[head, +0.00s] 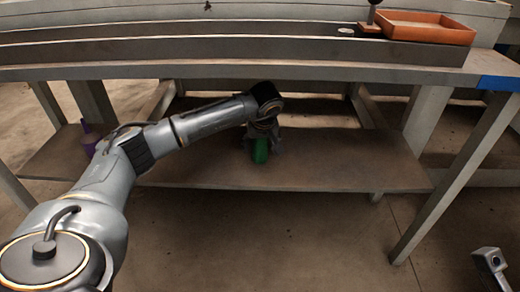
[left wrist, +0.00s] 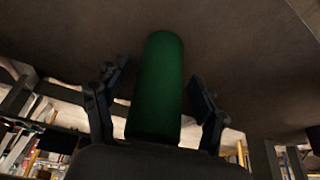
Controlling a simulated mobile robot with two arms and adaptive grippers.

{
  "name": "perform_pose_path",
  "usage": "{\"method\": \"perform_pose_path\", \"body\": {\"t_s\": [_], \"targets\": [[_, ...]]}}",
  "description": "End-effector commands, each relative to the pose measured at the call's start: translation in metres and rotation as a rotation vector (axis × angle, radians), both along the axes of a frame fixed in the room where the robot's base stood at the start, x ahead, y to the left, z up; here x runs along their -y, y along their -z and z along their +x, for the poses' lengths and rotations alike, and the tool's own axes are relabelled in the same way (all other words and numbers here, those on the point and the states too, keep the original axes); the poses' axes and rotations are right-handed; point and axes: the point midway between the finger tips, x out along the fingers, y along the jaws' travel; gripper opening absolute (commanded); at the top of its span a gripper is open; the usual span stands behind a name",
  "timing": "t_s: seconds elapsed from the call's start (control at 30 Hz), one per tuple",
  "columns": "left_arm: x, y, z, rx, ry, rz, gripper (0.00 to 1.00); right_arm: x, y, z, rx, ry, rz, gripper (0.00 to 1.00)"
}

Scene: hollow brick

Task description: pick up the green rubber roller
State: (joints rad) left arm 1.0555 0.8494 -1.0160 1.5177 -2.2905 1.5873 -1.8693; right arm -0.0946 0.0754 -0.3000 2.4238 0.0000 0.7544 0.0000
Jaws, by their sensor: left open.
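The green rubber roller (head: 260,151) stands on the lower shelf (head: 330,165) under the workbench, in the middle of the head view. My left gripper (head: 262,140) reaches in over the shelf, and its fingers are around the roller. In the left wrist view the roller (left wrist: 158,88) is a dark green cylinder between the two fingers of my left gripper (left wrist: 158,90). The fingers are open, with a gap on each side of the roller. The head view partly hides the roller's upper part behind the gripper. My right gripper is not clearly visible.
The bench top (head: 230,72) runs just above my left arm. A purple object (head: 89,138) stands at the shelf's left end. An orange tray (head: 425,27) sits on the bench at the upper right. A bench leg (head: 455,180) stands to the right. The shelf right of the roller is clear.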

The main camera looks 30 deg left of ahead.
Motion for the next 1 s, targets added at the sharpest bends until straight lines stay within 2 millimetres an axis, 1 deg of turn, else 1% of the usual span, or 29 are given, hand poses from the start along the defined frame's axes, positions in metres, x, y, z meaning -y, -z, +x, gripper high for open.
{"method": "perform_pose_path", "body": {"t_s": [0.03, 0.27, 0.3, 0.37, 0.4, 0.47, 0.5, 0.57, 0.6, 0.63, 0.87, 1.0], "targets": [[-0.0006, 0.0033, 0.0011, 0.001, -0.001, -0.001, 0.71, -0.0001, -0.0001, -0.0002, 0.005, 0.001, 0.0, 0.52], [-0.0006, 0.0027, 0.0014, 0.002, 0.001, -0.001, 0.71, -0.0003, -0.0016, -0.0001, 0.005, 0.001, 0.0, 0.52], [-0.0006, 0.0027, 0.0014, 0.002, 0.001, -0.001, 0.63, -0.0003, -0.0016, -0.0001, 0.005, 0.001, 0.0, 0.52], [-0.0006, 0.0027, 0.0014, 0.002, 0.001, -0.001, 0.5, -0.0003, -0.0016, 0.0, 0.005, 0.001, 0.0, 0.52], [-0.0005, 0.0027, 0.0013, 0.002, 0.001, -0.001, 0.42, -0.0003, -0.0015, 0.0, 0.005, 0.001, 0.0, 0.52], [-0.0006, 0.0027, 0.0012, 0.001, 0.0, -0.001, 0.3, -0.0003, -0.0015, 0.0, 0.005, 0.001, 0.0, 0.52], [-0.0005, 0.0027, 0.0013, 0.001, 0.0, -0.001, 0.22, -0.0003, -0.0015, 0.0, 0.005, 0.001, 0.0, 0.52], [-0.0006, 0.0027, 0.0012, 0.001, 0.0, -0.001, 0.1, -0.0003, -0.0015, 0.0001, 0.005, 0.001, 0.0, 0.52], [-0.0006, 0.0028, 0.0013, 0.001, 0.0, -0.001, 0.01, -0.0004, -0.0015, 0.0001, 0.005, 0.0, 0.0, 0.52], [-0.0006, 0.0028, 0.0012, 0.001, 0.0, -0.001, 0.0, -0.0004, -0.0015, 0.0001, 0.005, 0.0, 0.0, 0.52], [-0.0007, 0.0013, 0.0018, 0.004, 0.0, -0.001, 0.0, -0.0005, -0.0018, 0.0002, 0.005, 0.0, 0.0, 0.52], [-0.0009, -0.0032, 0.0018, 0.004, 0.0, 0.0, 0.0, -0.0002, -0.0046, -0.0004, 0.008, -0.001, 0.001, 0.52]]}}
